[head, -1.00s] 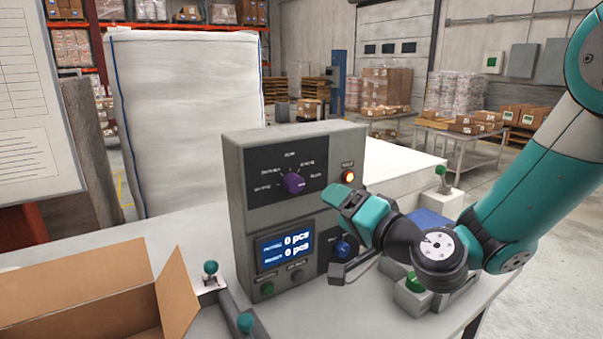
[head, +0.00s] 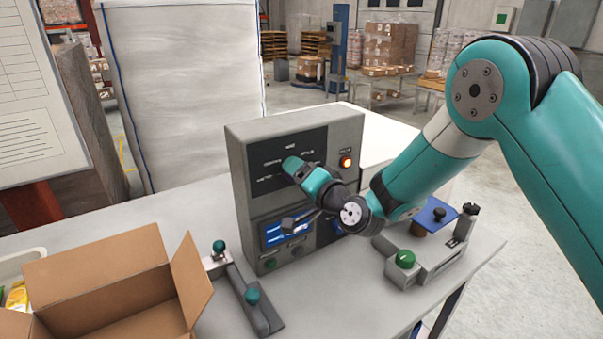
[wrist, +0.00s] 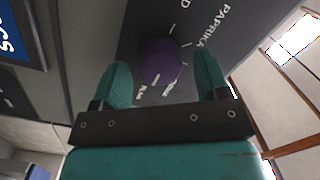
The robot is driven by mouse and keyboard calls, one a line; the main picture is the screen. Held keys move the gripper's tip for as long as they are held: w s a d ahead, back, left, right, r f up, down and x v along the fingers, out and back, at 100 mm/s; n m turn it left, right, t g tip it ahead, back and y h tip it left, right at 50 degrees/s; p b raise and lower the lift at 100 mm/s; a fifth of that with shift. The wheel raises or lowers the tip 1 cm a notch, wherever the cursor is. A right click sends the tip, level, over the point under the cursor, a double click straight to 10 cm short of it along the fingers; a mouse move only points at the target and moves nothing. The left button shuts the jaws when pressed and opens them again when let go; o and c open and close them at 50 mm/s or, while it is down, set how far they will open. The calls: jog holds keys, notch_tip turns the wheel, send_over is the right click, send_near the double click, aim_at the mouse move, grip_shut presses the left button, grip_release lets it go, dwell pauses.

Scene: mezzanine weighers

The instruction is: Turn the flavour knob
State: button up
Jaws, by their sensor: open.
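The purple flavour knob (wrist: 160,62) shows in the wrist view, on a dark plate with white labels, one reading PAPRIKA. My gripper (wrist: 161,72) is open, with one teal finger on each side of the knob and a gap visible on both sides. In the head view my gripper (head: 293,165) is in front of the upper dial panel of the grey control box (head: 240,165) and hides the knob. How far the fingertips reach along the knob I cannot tell.
A lit orange button (head: 345,162) is right of the dial. An open cardboard box (head: 100,260) and a teal-knobbed lever (head: 252,297) stand at left front. A green-button unit (head: 405,260) is at right.

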jog(key=c, duration=0.9)
jog(key=shift+f+n+b, duration=0.1)
jog(key=shift+n+b, duration=0.3)
jog(key=shift+b, duration=0.2)
jog(key=n+b, duration=0.7)
jog(key=b, duration=0.2)
jog(key=shift+s+h+b, duration=0.1)
jog(key=shift+h+b, duration=0.2)
jog(key=shift+b, duration=0.05)
jog(key=shift+n, duration=0.4)
jog(key=o, duration=0.9)
jog(key=shift+r, duration=0.25)
